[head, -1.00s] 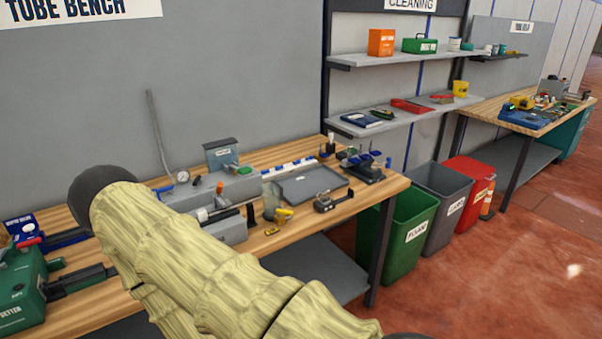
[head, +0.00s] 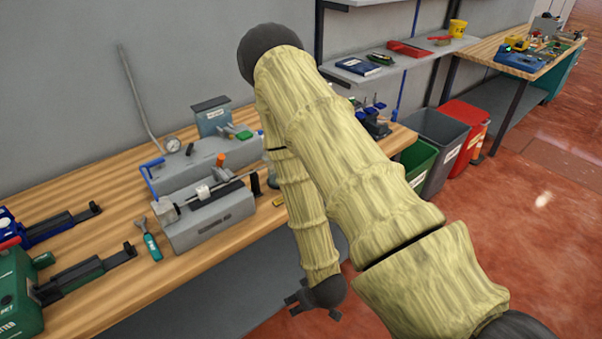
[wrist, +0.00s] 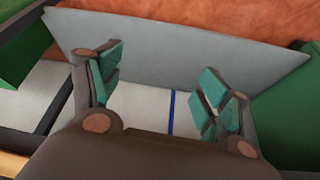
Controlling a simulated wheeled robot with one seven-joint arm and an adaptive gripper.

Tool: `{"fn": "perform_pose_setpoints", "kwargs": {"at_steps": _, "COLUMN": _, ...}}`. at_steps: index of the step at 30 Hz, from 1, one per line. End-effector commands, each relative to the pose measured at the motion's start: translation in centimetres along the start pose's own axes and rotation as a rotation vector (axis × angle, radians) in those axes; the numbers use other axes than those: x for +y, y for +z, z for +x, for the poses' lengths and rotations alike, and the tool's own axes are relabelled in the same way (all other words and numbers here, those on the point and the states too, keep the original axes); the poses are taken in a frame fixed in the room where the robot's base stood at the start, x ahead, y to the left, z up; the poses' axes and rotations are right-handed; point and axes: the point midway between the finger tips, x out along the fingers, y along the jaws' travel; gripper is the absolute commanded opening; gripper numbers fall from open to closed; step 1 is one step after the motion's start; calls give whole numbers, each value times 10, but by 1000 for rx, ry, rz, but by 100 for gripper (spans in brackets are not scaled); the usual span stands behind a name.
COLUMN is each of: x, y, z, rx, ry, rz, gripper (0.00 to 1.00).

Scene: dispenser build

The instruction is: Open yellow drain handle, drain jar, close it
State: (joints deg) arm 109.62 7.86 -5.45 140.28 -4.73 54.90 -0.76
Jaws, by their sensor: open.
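The jar and its yellow drain handle are not visible now. My arm covers the part of the bench where a jar-like container with a yellow part showed earlier. My gripper (head: 314,300) hangs low in front of the bench's front edge, apart from the bench top. In the wrist view my gripper (wrist: 157,88) is open, with its teal finger pads spread wide and nothing between them.
The wooden bench (head: 110,212) holds a grey machine block (head: 210,218), a green-handled tool (head: 150,243) and green equipment (head: 18,290). A grey lower shelf (head: 225,295) is under it. Green (head: 418,165), grey (head: 440,140) and red (head: 468,125) bins stand right. Red floor is open in front.

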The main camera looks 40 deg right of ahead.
Motion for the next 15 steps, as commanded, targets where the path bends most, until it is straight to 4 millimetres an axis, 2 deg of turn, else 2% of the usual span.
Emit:
{"fn": "perform_pose_setpoints", "kwargs": {"at_steps": 1, "x": 14, "y": -38, "z": -16, "rx": 92, "ry": 7, "rz": 13, "gripper": 77}}
{"fn": "perform_pose_setpoints", "kwargs": {"at_steps": 6, "x": 55, "y": -138, "z": -66, "rx": 383, "ry": 31, "rz": 43, "gripper": 77}}
{"fn": "perform_pose_setpoints", "kwargs": {"at_steps": 10, "x": 81, "y": -193, "z": -106, "rx": 563, "ry": 48, "rz": 59, "gripper": 77}}
{"fn": "perform_pose_setpoints", "kwargs": {"at_steps": 12, "x": 92, "y": -213, "z": -125, "rx": 637, "ry": 56, "rz": 67, "gripper": 77}}
{"fn": "perform_pose_setpoints", "kwargs": {"at_steps": 15, "x": 102, "y": -232, "z": -143, "rx": 710, "ry": 63, "rz": 73, "gripper": 77}}
